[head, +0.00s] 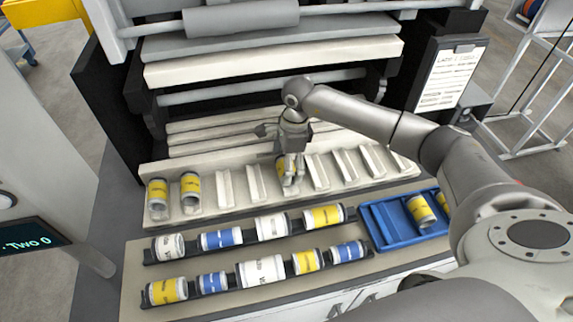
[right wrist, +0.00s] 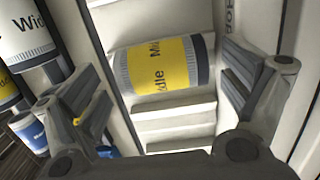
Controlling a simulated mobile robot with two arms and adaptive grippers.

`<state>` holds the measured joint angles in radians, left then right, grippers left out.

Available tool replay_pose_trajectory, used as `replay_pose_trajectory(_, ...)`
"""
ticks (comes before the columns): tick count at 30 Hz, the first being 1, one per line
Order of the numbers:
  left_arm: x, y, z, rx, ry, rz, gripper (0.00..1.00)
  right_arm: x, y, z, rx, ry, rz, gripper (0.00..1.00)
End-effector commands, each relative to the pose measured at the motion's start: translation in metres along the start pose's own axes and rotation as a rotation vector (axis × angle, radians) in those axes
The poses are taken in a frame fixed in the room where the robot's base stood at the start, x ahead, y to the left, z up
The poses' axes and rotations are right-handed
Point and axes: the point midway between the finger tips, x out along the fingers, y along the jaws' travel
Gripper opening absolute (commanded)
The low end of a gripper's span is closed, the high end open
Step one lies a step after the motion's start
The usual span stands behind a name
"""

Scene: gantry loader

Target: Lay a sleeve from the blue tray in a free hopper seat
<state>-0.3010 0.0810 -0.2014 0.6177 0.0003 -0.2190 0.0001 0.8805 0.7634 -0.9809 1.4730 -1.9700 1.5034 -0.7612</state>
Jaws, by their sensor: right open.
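My right gripper (head: 291,172) is over the middle of the pale hopper (head: 205,207). A yellow and white sleeve (head: 281,164) lies in a seat there, partly hidden by the gripper. In the right wrist view this sleeve (right wrist: 165,67) lies between the spread, open fingers, which look apart from it. Two more yellow sleeves (head: 158,195) (head: 190,189) sit in the hopper's left seats. Empty seats (head: 226,188) (head: 317,172) lie on both sides of the gripper. The blue tray (head: 378,232) at the right holds a yellow sleeve (head: 420,210) and another (head: 443,204), partly covered by my arm.
Two dark racks (head: 262,241) (head: 227,289) in front of the hopper hold white, blue and yellow sleeves. The machine's rollers and bars (head: 270,70) rise behind the hopper. A display (head: 30,235) stands at the left. My right arm spans the right side.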

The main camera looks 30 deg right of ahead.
Motion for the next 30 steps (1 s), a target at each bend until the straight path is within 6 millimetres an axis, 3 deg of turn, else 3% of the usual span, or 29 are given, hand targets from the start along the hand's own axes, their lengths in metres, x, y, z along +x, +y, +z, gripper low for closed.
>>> replay_pose_trajectory(12, 0.000, 0.000, -0.002, -0.001, 0.002, 0.000, 0.40, -0.086, 0.000, 0.000, 0.000, -0.001, -0.005, 0.98)
replay_pose_trajectory(20, -0.001, 0.000, -0.002, -0.001, 0.003, 0.000, 0.40, -0.111, 0.001, 0.000, -0.001, 0.000, -0.001, 0.98)
replay_pose_trajectory(30, -0.017, 0.000, -0.004, -0.001, 0.003, 0.000, 0.40, -0.142, 0.001, 0.004, -0.001, -0.001, -0.002, 0.98)
